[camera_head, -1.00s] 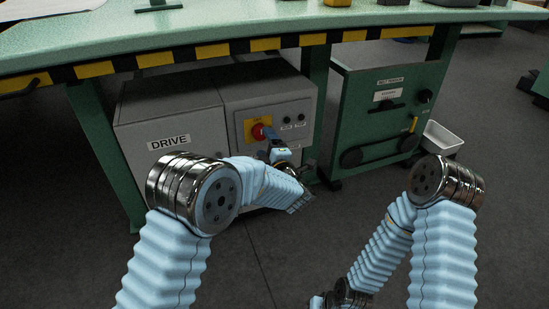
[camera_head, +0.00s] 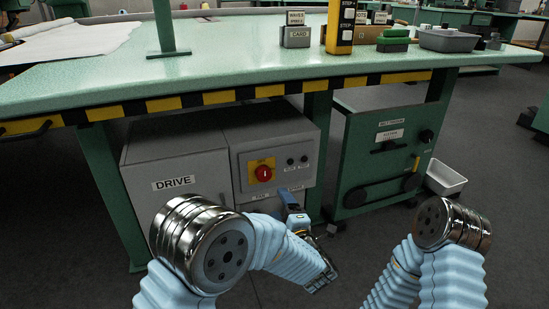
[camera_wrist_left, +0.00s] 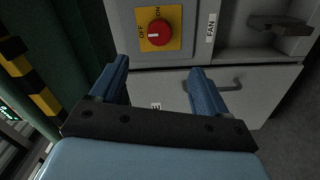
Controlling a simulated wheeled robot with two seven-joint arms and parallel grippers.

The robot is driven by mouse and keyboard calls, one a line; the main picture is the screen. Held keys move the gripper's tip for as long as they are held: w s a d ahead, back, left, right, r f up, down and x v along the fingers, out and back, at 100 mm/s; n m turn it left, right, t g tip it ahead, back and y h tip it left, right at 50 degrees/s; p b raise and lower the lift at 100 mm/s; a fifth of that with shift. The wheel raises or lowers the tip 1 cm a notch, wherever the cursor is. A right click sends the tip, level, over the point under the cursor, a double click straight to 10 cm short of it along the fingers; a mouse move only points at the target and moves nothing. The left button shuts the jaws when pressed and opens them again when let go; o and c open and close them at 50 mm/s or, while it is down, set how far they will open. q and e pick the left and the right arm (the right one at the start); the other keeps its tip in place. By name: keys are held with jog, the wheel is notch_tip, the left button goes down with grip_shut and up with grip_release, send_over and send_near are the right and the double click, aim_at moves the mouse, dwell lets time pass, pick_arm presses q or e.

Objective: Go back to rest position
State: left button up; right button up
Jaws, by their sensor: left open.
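My left gripper (camera_head: 291,203) is in front of the grey drive cabinet (camera_head: 173,208), low and to the right of the red knob (camera_head: 263,174) on its yellow plate. In the left wrist view its two blue fingers (camera_wrist_left: 158,70) are apart with nothing between them. The knob (camera_wrist_left: 159,33) stands beyond the fingertips, clear of them, with OFF and ON marked around it. A pale mark on the knob lies roughly level in that view. My right arm (camera_head: 440,260) comes in at the lower right; its gripper is not visible.
A green worktable (camera_head: 225,76) with a yellow-black striped edge overhangs the cabinet. A green machine box (camera_head: 384,160) stands to the right, with a white bin (camera_head: 446,178) beside it. A yellow STOP post (camera_head: 341,28) and trays are on the table. Dark floor shows between my arms.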

pick_arm(q)
jog(key=w+a+f+m+g+h, duration=0.1)
jog(key=a+f+m+g+h, duration=0.35)
jog(key=f, duration=0.65)
jog(key=s+a+f+m+g+h, duration=0.25)
jog(key=s+a+f+m, duration=0.2)
jog(key=s+f, duration=0.35)
jog(key=s+a+f+m+g+h, duration=0.1)
jog(key=s+a+f+m+g, duration=0.45)
jog(key=f, duration=0.55)
jog(key=s+a+f+m+g+h, duration=0.1)
jog(key=s+g, duration=0.1)
jog(key=s, duration=0.5)
jog(key=s+a+f+m+g, duration=0.1)
jog(key=s+f+g, duration=0.1)
jog(key=s, duration=0.6)
notch_tip(320, 180, up, 16)
jog(key=p, duration=1.6)
jog(key=shift+d+h, duration=0.4)
jog(key=shift+d, duration=0.05)
jog(key=shift+s+r, duration=0.1)
